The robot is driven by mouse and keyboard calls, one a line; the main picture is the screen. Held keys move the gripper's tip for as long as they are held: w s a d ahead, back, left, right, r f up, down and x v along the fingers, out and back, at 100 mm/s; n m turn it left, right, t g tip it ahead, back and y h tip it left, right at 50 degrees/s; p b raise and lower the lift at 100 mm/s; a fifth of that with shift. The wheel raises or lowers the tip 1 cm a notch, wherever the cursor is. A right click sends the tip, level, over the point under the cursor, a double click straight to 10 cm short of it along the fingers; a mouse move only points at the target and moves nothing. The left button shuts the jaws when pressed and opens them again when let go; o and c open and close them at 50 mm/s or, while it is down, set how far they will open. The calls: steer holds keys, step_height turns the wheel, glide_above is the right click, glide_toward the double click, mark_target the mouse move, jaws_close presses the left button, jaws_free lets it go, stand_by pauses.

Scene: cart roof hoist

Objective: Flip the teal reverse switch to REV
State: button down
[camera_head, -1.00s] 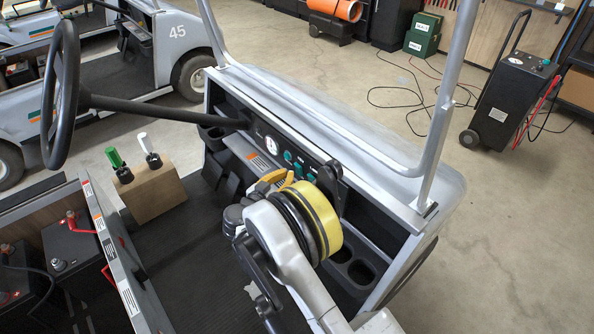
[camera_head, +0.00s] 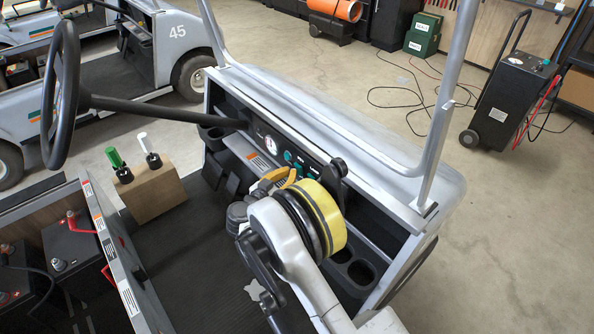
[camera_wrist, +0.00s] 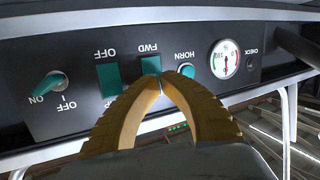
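The teal rocker labelled FWD (camera_wrist: 150,66) is on the black dashboard panel in the wrist view, which shows the panel upside down. No REV label is visible; the area below the rocker in the picture is hidden by my fingers. My gripper (camera_wrist: 160,78) has yellow fingers that meet at their tips, with nothing seen between them. The tips overlap the lower right edge of the FWD rocker; I cannot tell whether they touch it. In the head view my gripper (camera_head: 290,174) is at the dashboard, partly hiding the switches.
In the wrist view, another teal rocker labelled OFF (camera_wrist: 109,80) and the HORN button (camera_wrist: 186,71) flank the FWD rocker. A teal ON/OFF knob (camera_wrist: 52,83) and a round gauge (camera_wrist: 224,59) lie farther out. The steering wheel (camera_head: 66,95) is left, the roof post (camera_head: 445,110) right.

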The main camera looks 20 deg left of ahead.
steer(key=shift+w+d+r, duration=0.1)
steer(key=shift+w+d, duration=0.15)
steer(key=shift+w, duration=0.2)
steer(key=shift+w+d+r, duration=0.1)
steer(key=shift+w+d, duration=0.1)
steer(key=shift+w, duration=0.25)
stand_by(0.5)
steer(key=s+a+f, duration=0.1)
steer(key=s+a, duration=0.2)
steer(key=s, duration=0.3)
stand_by(0.6)
steer(key=shift+s+a+f, duration=0.1)
